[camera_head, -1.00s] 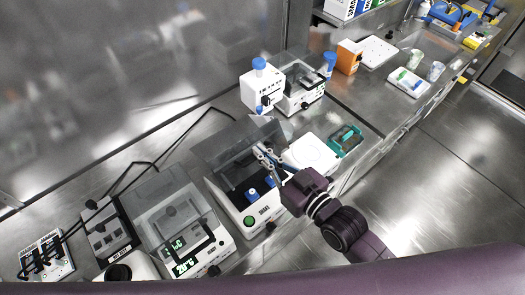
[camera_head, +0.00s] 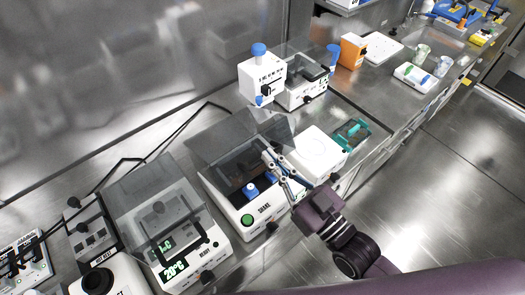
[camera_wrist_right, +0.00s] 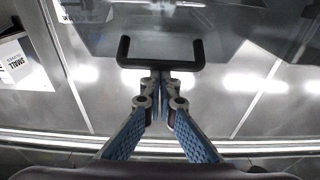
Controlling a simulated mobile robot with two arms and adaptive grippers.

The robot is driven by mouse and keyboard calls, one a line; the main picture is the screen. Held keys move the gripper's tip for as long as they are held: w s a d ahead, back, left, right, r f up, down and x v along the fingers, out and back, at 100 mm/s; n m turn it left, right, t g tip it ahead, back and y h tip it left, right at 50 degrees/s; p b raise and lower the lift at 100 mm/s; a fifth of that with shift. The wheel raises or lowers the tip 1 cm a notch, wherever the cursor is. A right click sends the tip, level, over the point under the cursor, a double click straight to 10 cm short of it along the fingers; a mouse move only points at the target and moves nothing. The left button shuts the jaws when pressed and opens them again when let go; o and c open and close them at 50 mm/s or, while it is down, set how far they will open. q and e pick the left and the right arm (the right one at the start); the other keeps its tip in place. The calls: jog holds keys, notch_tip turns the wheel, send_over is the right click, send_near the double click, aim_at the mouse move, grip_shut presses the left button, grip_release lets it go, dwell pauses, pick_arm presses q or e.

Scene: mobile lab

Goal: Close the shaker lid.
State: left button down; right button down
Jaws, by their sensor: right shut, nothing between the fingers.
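The shaker (camera_head: 262,212) is a white box with a green button and a "SHAKE" label. Its smoky see-through lid (camera_head: 225,140) stands raised and tilted up at the back. Blue-capped vessels (camera_head: 251,190) sit inside the open shaker. My right gripper (camera_head: 268,157) is shut and empty, at the right side of the shaker opening by the lid's right end. In the right wrist view its fingertips (camera_wrist_right: 159,76) are together, just below a black handle (camera_wrist_right: 160,65) on a see-through panel. I cannot tell whether they touch it. My left gripper is not in view.
A white flat-topped device (camera_head: 316,152) stands close to the right of the shaker, with a teal rack (camera_head: 351,134) beyond. A heater with a clear lid (camera_head: 150,200) reading 20° stands to the left. White instruments (camera_head: 262,80) stand behind. Floor lies open at right.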

jog(key=s+d+f+t+b, duration=0.1)
jog(key=s+f+b, duration=0.1)
jog(key=f+b, duration=0.4)
jog(key=s+d+f+t+y+b, duration=0.1)
jog(key=s+d+f+b, duration=0.1)
jog(key=f+b, duration=0.4)
jog(key=shift+s+d+t+b, duration=0.2)
jog(key=shift+s+t+b, duration=0.25)
jog(key=shift+b, duration=0.7)
